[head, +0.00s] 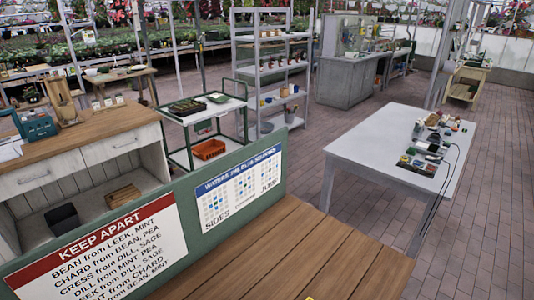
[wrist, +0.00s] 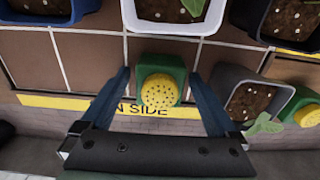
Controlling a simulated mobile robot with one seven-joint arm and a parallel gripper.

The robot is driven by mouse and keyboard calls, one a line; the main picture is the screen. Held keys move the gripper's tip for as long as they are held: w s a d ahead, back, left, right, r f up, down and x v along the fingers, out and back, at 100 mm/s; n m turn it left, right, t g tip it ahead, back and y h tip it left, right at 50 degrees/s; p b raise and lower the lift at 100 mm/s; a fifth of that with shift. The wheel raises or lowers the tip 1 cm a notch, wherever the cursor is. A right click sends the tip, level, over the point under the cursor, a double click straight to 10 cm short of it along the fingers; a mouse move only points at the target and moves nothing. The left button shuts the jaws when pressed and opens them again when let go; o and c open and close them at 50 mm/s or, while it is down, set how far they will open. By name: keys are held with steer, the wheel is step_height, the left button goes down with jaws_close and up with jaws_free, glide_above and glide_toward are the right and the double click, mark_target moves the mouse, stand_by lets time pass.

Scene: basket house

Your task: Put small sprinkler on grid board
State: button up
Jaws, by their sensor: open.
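A small sprinkler (wrist: 160,90), with a yellow dotted round head on a green body, is in the middle of the wrist view. It appears upright on the front part of the grid board (wrist: 88,60), which has brown squares and white lines. My gripper (wrist: 159,74) is open, with one blue finger on each side of the sprinkler. Narrow gaps show between the fingers and the sprinkler. A second yellow and green sprinkler (wrist: 307,115) is partly cut off at the right edge. The head view does not show my gripper.
A grey pot (wrist: 226,82) with soil and a seedling stands close right of my gripper. A yellow strip (wrist: 62,102) marks the board's near edge. Signs stand behind the wooden table (head: 300,255).

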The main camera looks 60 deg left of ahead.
step_height(320, 180, up, 12)
steer(key=w+a+r+n+t+y, duration=0.1)
steer(key=w+r+n+t+y, duration=0.4)
steer(key=w+r, duration=1.35)
steer(key=w+d+r+n+t+h, duration=0.1)
steer(key=w+d+r+t, duration=0.1)
steer(key=w+r+t, duration=0.35)
steer(key=w+d+r+n+t, duration=0.2)
steer(key=r+t, duration=0.1)
steer(key=r, duration=0.5)
steer(key=s+d+r+n+t+h, duration=0.15)
steer(key=d+r+t, duration=0.25)
steer(key=r, duration=0.8)
steer(key=d+r+n+t, duration=0.3)
steer(key=d+r+t, duration=0.15)
steer(key=r, duration=0.65)
steer(key=s+d+r+n+t+h, duration=0.1)
steer(key=s+d+r+t, duration=0.1)
steer(key=s+r, duration=0.3)
steer(key=s+d+r+n+t+h, duration=0.1)
steer(key=s+d+r+n+t, duration=0.1)
steer(key=r, duration=0.6)
steer(key=s+d+t, duration=0.1)
steer(key=s+d, duration=0.1)
steer(key=s, duration=0.1)
steer(key=shift+d+r, duration=0.25)
steer(key=shift+r, duration=0.05)
steer(key=shift+f+h, duration=0.15)
steer(key=shift+h, duration=0.1)
